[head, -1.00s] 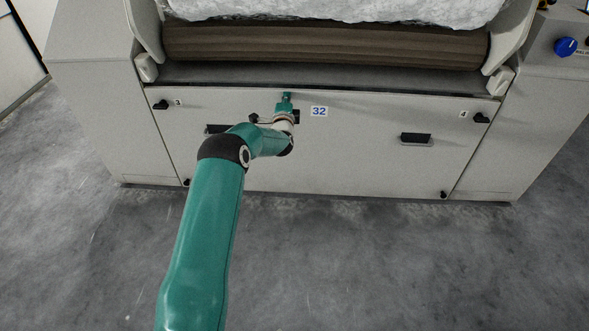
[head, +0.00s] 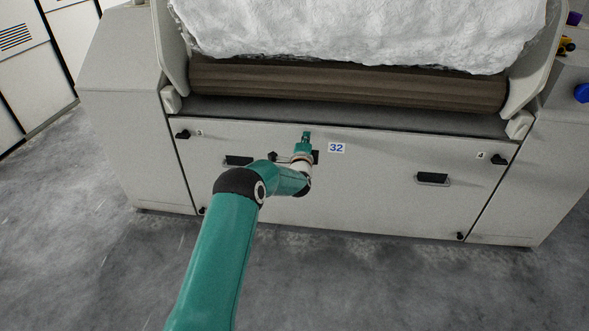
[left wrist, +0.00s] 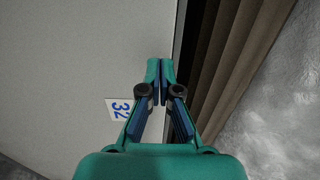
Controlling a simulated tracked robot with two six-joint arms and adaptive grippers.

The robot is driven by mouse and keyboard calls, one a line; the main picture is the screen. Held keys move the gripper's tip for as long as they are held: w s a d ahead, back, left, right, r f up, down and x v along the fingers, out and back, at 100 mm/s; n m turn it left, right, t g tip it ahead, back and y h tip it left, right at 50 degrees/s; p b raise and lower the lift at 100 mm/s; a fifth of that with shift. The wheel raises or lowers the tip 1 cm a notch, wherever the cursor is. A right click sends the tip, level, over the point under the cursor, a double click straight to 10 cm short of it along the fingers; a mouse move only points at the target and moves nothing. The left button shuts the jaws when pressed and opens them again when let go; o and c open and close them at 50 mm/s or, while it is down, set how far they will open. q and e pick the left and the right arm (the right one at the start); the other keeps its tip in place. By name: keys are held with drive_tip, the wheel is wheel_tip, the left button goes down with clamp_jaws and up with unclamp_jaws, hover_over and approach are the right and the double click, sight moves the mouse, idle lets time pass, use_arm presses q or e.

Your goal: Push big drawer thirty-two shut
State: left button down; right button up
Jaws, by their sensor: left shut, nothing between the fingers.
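Big drawer thirty-two is the wide pale grey front panel (head: 400,205) with a blue "32" label (head: 336,147), low on the machine; the label also shows in the left wrist view (left wrist: 119,108). The panel looks nearly flush with the side cabinets, with a thin dark line along its top edge. My left gripper (head: 306,134) is shut and empty at the panel's upper edge, just left of the label. In the left wrist view its closed fingertips (left wrist: 159,66) overlap the panel's edge by a dark gap; contact is unclear. My right gripper is out of view.
A ribbed brown roller (head: 350,88) and a white fibre mass (head: 360,35) lie above the panel. Dark recessed handles (head: 432,179) and small black latches (head: 499,159) are on the front. The grey floor (head: 400,290) before it is clear.

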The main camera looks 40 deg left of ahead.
use_arm(q)
drive_tip(key=a+p+v, duration=0.1)
drive_tip(key=p+v, duration=0.1)
drive_tip(key=v, duration=0.8)
drive_tip(key=s+d+f+g+h, duration=0.1)
drive_tip(key=s+d+f+h, duration=0.15)
drive_tip(key=d+f, duration=0.4)
drive_tip(key=s+d+f+g+h, duration=0.1)
drive_tip(key=s+d+f+h, duration=0.15)
drive_tip(key=d, duration=0.75)
drive_tip(key=s+d+f+g+h, duration=0.15)
drive_tip(key=d+f+h, duration=0.3)
drive_tip(key=d, duration=0.45)
drive_tip(key=s+d+f+n+g+h, duration=0.25)
drive_tip(key=s+d+n+g, duration=0.2)
drive_tip(key=s, duration=0.45)
drive_tip(key=s+d+f+n+g+h, duration=0.1)
drive_tip(key=s+d+f+n+g, duration=0.3)
drive_tip(key=s, duration=0.5)
drive_tip(key=s+d+f+n+g+h, duration=0.1)
drive_tip(key=s+d+f+n+g, duration=0.2)
drive_tip(key=s+d, duration=0.5)
wheel_tip(320, 180, up, 31)
drive_tip(key=s+a+n+p, duration=0.1)
drive_tip(key=a+p, duration=0.1)
drive_tip(key=p, duration=3)
drive_tip(key=shift+s+r+n+t, duration=0.25)
drive_tip(key=shift+s+n+t, duration=0.1)
drive_tip(key=shift+t, duration=0.05)
